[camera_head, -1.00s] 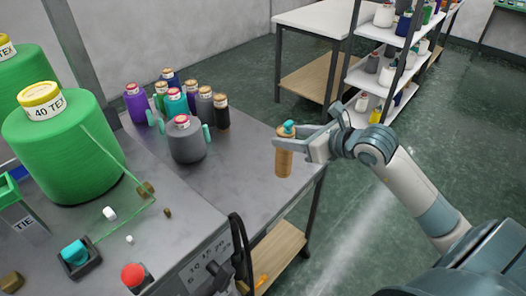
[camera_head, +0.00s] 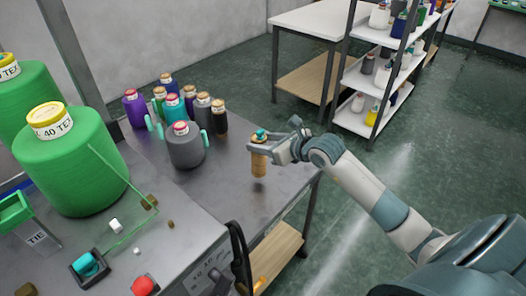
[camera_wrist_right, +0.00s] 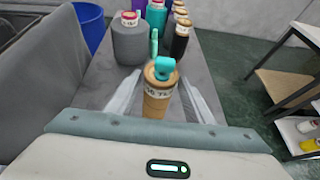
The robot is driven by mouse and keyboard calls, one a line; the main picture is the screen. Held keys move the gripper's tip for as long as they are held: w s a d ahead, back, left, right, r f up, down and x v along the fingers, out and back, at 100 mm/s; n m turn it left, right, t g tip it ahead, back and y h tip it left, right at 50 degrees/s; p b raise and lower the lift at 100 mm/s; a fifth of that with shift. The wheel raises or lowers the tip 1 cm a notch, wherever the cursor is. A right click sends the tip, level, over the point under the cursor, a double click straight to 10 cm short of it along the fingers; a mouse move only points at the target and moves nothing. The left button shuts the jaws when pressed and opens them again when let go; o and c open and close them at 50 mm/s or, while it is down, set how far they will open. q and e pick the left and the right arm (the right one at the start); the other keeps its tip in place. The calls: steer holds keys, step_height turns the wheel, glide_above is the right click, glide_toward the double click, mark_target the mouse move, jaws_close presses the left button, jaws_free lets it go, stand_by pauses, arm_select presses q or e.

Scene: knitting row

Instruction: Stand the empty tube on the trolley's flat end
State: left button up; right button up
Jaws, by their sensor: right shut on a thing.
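The empty tube (camera_head: 258,164) is a tan-brown cylinder with a teal piece at its top. My right gripper (camera_head: 260,146) is shut on its upper part and holds it upright over the bare right part of the grey trolley top (camera_head: 225,185). I cannot tell whether its base touches the surface. In the right wrist view the tube (camera_wrist_right: 157,103) stands between the two pale fingers, with its label partly visible and its lower end hidden by the gripper body. My left gripper is not in view.
A grey cone (camera_head: 185,150) with teal pieces at its sides stands left of the tube. Several coloured cones (camera_head: 172,102) crowd the trolley's far left. Large green cones (camera_head: 75,165) stand on the machine at left. A white shelf rack (camera_head: 362,75) is behind. The trolley top around the tube is clear.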

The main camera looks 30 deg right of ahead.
mark_target(259, 156)
step_height(259, 156, down, 3)
steer(key=shift+f+p, duration=0.15)
steer(key=shift+p, duration=0.65)
steer(key=shift+f, duration=0.45)
steer(key=o, duration=1.3)
